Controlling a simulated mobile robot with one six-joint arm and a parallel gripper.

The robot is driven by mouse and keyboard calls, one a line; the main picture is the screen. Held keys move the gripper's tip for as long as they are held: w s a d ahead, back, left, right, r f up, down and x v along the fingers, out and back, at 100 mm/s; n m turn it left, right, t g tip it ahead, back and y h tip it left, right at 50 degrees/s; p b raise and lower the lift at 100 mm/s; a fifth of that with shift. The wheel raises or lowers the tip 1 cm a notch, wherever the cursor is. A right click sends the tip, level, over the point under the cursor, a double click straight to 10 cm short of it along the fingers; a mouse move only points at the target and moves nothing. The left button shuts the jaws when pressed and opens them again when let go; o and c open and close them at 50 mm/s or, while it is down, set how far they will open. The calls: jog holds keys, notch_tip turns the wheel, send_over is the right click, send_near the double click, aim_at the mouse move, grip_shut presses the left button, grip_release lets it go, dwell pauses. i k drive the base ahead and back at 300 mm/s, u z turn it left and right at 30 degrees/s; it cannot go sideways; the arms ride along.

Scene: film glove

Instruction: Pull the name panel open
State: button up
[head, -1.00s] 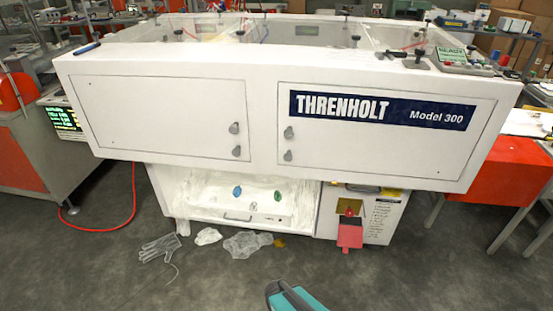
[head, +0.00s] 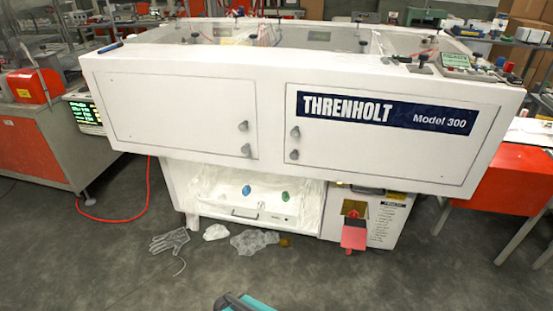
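The name panel (head: 390,158) is the right-hand door on the white machine's front. It carries a dark blue label (head: 387,113) reading THRENHOLT Model 300. The panel looks shut, flush with the front. Two grey latches, an upper (head: 295,132) and a lower (head: 294,154), sit by its left edge. No hinges are clearly visible. A teal and dark grey part of my own body shows at the bottom edge, well below the panel. My gripper's fingers are not in view, and nothing touches the panel.
A plain left door (head: 170,120) beside it is also shut. Below, a red flap (head: 354,237) sticks out from the lower cabinet. A red hose (head: 149,190) runs at left. The floor in front is mostly clear.

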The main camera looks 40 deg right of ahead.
aim_at(415, 137)
jog(key=u, duration=0.35)
jog(key=k, duration=1.4)
jog(key=u, duration=0.3)
jog(key=i, duration=1)
jog(key=u, duration=0.05)
